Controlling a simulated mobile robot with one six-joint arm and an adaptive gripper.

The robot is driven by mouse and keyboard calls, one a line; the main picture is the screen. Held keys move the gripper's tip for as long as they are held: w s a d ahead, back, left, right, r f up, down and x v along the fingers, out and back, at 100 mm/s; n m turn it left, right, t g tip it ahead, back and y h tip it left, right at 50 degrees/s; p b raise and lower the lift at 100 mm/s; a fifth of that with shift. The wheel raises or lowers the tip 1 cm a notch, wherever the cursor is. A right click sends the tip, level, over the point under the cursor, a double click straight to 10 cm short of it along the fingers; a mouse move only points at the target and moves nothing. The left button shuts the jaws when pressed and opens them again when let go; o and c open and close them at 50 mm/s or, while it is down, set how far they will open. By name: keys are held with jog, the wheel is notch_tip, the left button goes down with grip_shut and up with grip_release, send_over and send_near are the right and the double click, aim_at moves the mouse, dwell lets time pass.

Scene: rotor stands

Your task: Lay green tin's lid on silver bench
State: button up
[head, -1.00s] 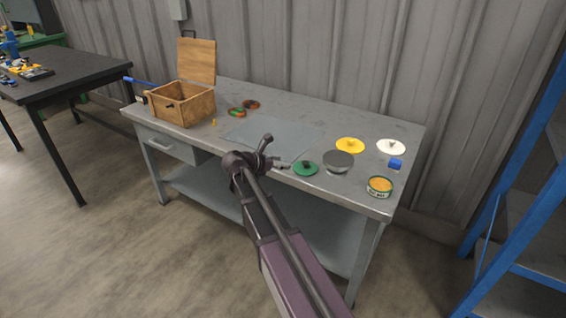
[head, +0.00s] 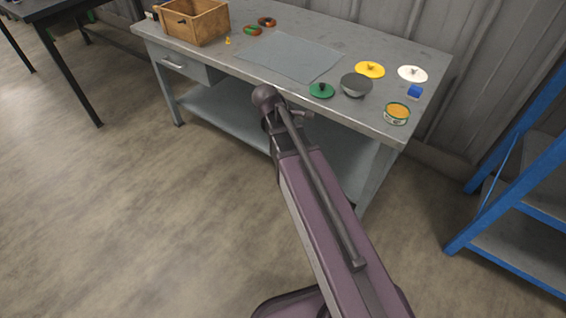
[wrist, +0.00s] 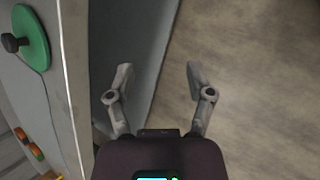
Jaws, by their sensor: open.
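The green lid (head: 321,90), a round disc with a dark knob, lies flat, knob up, on the silver bench (head: 390,50) near its front edge. It also shows at the upper left of the wrist view (wrist: 34,40). The green tin (head: 397,114) stands uncovered to the right, with orange contents showing. My gripper (wrist: 160,72) is open with nothing between its fingers. In the wrist view it is beside the bench's front edge, over the floor and lower shelf, apart from the lid. In the head view my arm mostly hides it.
A dark-topped grey tin (head: 356,86) stands right beside the green lid. A yellow lid (head: 370,69), a white lid (head: 412,73) and a blue block (head: 415,92) lie behind. A wooden box (head: 197,22) stands at left. A grey mat (head: 290,57) is bare.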

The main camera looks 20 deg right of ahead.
jog(key=s+a+f+m+g+y, duration=0.1)
jog(key=s+a+f+m+y, duration=0.2)
jog(key=s+a+m+y, duration=0.3)
jog(key=s+a+m, duration=0.2)
jog(key=s+m, duration=0.2)
jog(key=s, duration=0.1)
jog(key=shift+s+y, duration=0.2)
jog(key=shift+y, duration=0.1)
jog(key=shift+f, duration=0.1)
